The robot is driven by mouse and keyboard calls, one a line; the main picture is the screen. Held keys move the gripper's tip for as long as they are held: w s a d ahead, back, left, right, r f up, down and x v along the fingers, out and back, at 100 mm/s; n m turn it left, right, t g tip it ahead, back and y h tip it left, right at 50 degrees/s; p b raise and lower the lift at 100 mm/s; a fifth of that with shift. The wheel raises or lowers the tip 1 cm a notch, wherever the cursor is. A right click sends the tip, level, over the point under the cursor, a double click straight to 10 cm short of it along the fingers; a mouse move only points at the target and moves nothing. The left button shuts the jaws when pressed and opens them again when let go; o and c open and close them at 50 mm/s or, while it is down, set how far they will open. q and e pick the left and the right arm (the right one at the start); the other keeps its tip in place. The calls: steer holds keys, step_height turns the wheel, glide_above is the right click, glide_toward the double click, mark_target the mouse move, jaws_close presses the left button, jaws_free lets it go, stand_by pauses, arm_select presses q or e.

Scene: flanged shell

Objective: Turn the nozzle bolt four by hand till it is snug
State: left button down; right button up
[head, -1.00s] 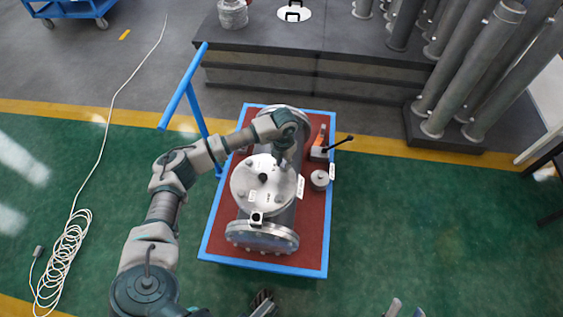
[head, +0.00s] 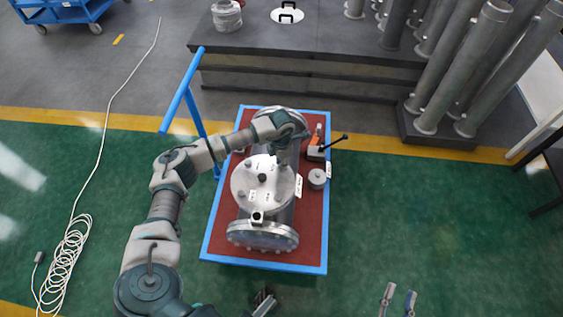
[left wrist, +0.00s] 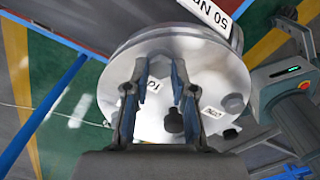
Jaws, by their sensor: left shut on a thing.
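The flanged shell (head: 262,236) lies on a red-topped cart, with a round metal lid (head: 245,180) facing up. The lid carries several bolts, small number labels and a black knob (head: 262,178) in its middle. My left gripper (head: 283,158) reaches down at the lid's far right edge. In the left wrist view its two fingers (left wrist: 161,68) are shut on a bolt at the lid; the bolt is mostly hidden between the fingertips. Another bolt (left wrist: 235,102) shows to the right on the lid (left wrist: 222,75). My right gripper (head: 398,298) is at the bottom edge, fingers apart and empty.
An orange and black tool (head: 317,142) and a grey cylinder (head: 317,179) stand right of the lid. A white tag (head: 298,186) hangs beside it. Green floor right of the cart is clear.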

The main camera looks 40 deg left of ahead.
arm_select(q)
steer(key=shift+a, duration=0.1)
steer(key=c, duration=1)
jaws_free()
steer(key=shift+w, duration=0.1)
steer(key=shift+o, duration=0.2)
steer(key=shift+r, duration=0.1)
step_height(320, 180, up, 12)
steer(key=shift+f, duration=0.2)
